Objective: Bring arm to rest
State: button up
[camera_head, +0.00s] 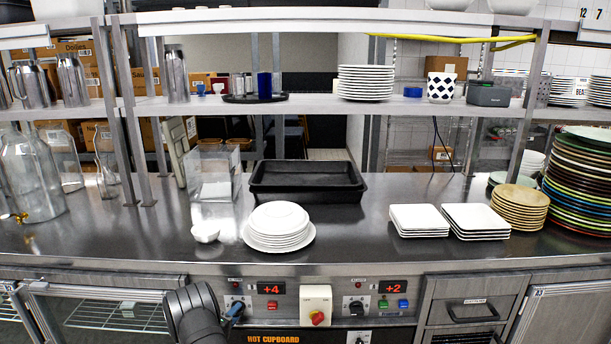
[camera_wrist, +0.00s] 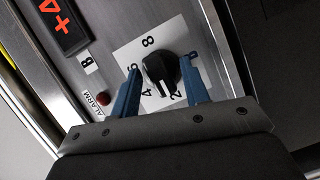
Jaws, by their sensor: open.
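My gripper (camera_wrist: 162,66) shows in the wrist view with its two blue fingers apart, one on each side of a black rotary knob (camera_wrist: 160,72) on a white numbered dial plate. I cannot tell whether either finger touches the knob. In the head view my dark arm reaches in from the bottom, and a blue finger of my gripper (camera_head: 235,311) shows at the left part of the control panel, in front of the left knob, which it partly hides. Nothing is held.
The panel carries a red +4 display (camera_head: 270,289), a red-and-yellow switch (camera_head: 317,318) and a right knob (camera_head: 356,307). Above, the steel counter (camera_head: 350,240) holds stacked white plates (camera_head: 278,226), a small bowl (camera_head: 205,232) and a black tray (camera_head: 306,195). Shelves stand behind.

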jog(key=shift+d+r+m+g+y, duration=0.1)
jog(key=shift+m+g+y, duration=0.5)
jog(key=shift+m, duration=1)
jog(key=shift+d+r+m+g+y, duration=0.1)
jog(key=shift+m+g+y, duration=0.2)
jog(key=shift+m+y, duration=0.95)
jog(key=shift+m+h, duration=0.25)
jog(key=shift+m, duration=0.1)
jog(key=shift+a, duration=0.1)
jog(key=o, duration=0.5)
jog(key=s+d+r+m+y, duration=0.1)
jog(key=s+r+m+y, duration=0.2)
jog(key=s, duration=0.5)
jog(key=s+d+r+m+y, duration=0.2)
jog(key=s+r+m, duration=0.2)
jog(key=s, duration=0.3)
jog(key=shift+g, duration=0.3)
jog(key=x, duration=1.7)
jog(key=shift+w+a+f, duration=0.1)
jog(key=shift+a+f, duration=0.05)
